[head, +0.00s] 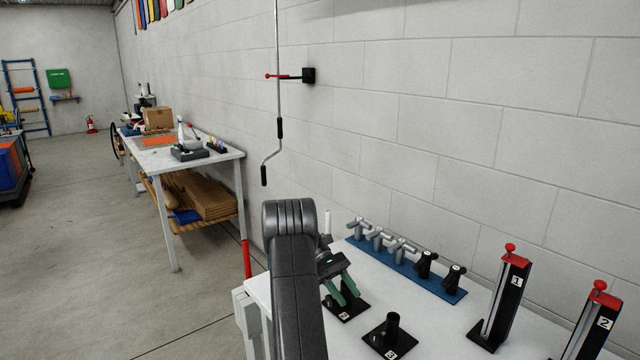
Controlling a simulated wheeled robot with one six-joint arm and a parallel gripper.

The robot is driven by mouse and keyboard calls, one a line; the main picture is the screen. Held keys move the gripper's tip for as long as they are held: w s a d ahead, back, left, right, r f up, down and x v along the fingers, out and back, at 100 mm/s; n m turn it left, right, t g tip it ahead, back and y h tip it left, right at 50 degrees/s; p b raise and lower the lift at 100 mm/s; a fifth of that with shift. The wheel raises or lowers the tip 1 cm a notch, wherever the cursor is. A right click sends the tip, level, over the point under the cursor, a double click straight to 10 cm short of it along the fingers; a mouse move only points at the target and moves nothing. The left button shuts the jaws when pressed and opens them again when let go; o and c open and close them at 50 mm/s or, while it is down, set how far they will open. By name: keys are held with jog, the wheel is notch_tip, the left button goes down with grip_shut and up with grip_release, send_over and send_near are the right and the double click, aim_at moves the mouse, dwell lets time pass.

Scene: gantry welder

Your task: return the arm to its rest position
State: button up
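My gripper (346,292) is partly hidden behind my arm. Its two green fingers point down and stand apart, with a gap between them. They are just over a black stand (347,310) with a label on its base. I see nothing clearly held, though the space between the fingers is partly covered.
A black socket stand (391,335) is right of the gripper. A blue rack (405,265) with several handled fittings runs along the wall. Red-topped posts 1 (506,298) and 2 (595,322) stand right. A crank rod (279,130) hangs above. Open floor (110,240) lies left.

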aim_at(374, 332)
jog(key=x, duration=1.1)
jog(key=shift+s+d, duration=0.1)
jog(key=shift+s+d+f, duration=0.3)
jog(key=shift+s, duration=0.1)
jog(key=shift+w, duration=0.1)
